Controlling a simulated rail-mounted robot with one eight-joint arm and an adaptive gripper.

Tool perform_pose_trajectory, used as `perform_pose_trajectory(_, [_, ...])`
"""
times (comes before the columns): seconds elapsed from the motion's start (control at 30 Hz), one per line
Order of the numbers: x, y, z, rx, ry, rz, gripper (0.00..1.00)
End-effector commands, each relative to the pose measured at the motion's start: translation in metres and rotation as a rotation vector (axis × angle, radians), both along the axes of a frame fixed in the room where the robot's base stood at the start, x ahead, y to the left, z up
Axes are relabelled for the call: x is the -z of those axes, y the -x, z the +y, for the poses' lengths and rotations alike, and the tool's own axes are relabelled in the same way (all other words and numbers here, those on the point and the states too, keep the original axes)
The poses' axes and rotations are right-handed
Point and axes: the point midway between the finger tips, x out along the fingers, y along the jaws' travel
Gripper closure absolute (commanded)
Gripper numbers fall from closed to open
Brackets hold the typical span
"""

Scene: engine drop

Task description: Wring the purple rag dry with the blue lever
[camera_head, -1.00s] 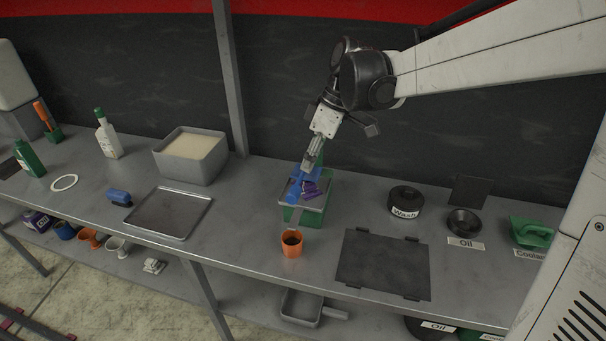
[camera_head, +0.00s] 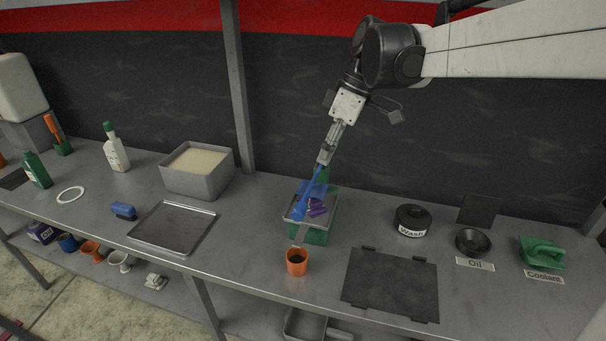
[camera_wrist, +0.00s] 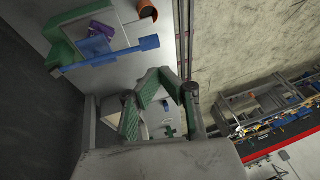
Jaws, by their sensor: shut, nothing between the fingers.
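The purple rag (camera_head: 317,208) lies crumpled on that top, beside the lever and partly hidden by the blue parts. In the wrist view the lever (camera_wrist: 110,55) is a long blue bar beside the rag (camera_wrist: 102,29). My gripper (camera_head: 324,157) is shut and empty just above the lever's upper end. It also shows in the wrist view (camera_wrist: 163,76), close to the lever's end; I cannot tell whether they touch.
An orange cup (camera_head: 296,263) stands in front of the box. A metal tray (camera_head: 172,229) and a grey tub (camera_head: 197,182) are to the left. A black panel (camera_head: 391,284), a Wash container (camera_head: 411,219) and an Oil bowl (camera_head: 472,242) are to the right.

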Motion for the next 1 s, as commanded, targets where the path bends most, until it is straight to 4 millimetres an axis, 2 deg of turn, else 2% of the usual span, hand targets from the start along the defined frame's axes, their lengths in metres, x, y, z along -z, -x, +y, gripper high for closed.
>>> perform_pose_trajectory(0.13, [0.006,0.000,-0.001,0.063,-0.008,0.021,1.00])
perform_pose_trajectory(0.27, [0.022,0.000,-0.005,0.260,-0.034,0.089,1.00])
perform_pose_trajectory(0.67, [0.082,0.006,-0.019,1.105,-0.167,0.479,1.00])
perform_pose_trajectory(1.0, [0.124,0.016,-0.031,1.757,-0.273,0.933,1.00])
